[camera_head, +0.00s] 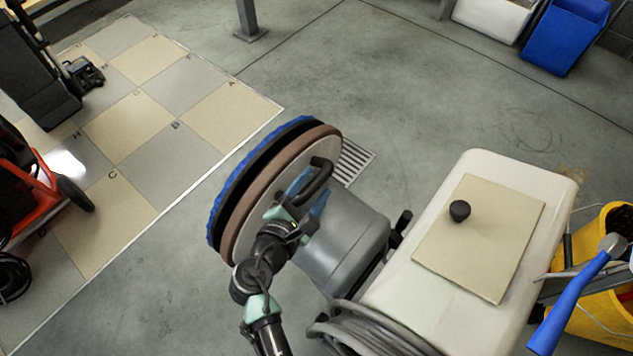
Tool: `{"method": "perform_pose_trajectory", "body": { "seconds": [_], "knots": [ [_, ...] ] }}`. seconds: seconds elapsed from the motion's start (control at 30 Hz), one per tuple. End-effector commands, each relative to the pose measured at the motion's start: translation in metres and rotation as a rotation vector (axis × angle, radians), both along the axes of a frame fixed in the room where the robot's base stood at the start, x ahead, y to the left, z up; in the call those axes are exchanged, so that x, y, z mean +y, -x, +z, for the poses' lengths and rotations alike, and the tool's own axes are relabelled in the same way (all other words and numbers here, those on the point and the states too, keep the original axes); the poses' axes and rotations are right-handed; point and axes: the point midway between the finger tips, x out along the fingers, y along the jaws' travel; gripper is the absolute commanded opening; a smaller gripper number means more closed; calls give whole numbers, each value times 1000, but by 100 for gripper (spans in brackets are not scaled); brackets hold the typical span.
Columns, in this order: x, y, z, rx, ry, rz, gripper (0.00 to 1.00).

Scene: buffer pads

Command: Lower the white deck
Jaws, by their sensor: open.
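The white deck (257,202) is a round plate tipped up steeply on edge in the middle of the view. A brown disc (233,220), a black layer and a blue pad (222,196) are stacked on its left face. A dark curved handle (322,178) stands out from its right face. My gripper (313,200) is open at the handle, with my arm coming up from below. The handle passes close to the fingers, but I cannot tell whether it lies between them or touches them. My arm hides the lower part of the deck.
A grey housing (345,245) stands right of the deck, with a coiled grey cable (360,330) below. A cream-topped cabinet (390,297) bears a tan tile (470,260) with a black knob (460,211). A yellow bucket (612,220) is at right.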

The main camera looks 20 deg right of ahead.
Motion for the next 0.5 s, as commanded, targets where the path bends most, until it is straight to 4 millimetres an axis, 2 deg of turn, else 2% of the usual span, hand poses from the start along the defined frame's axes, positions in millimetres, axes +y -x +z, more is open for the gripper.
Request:
{"method": "perform_pose_trajectory", "body": {
  "seconds": [0.17, 0.47, 0.5],
  "knots": [
    [-10, -11, -5, -2, -1, -1, 59],
    [-12, -13, -5, -1, -1, -1, 59],
    [-12, -13, -5, -1, -1, -1, 56]
  ]
}}
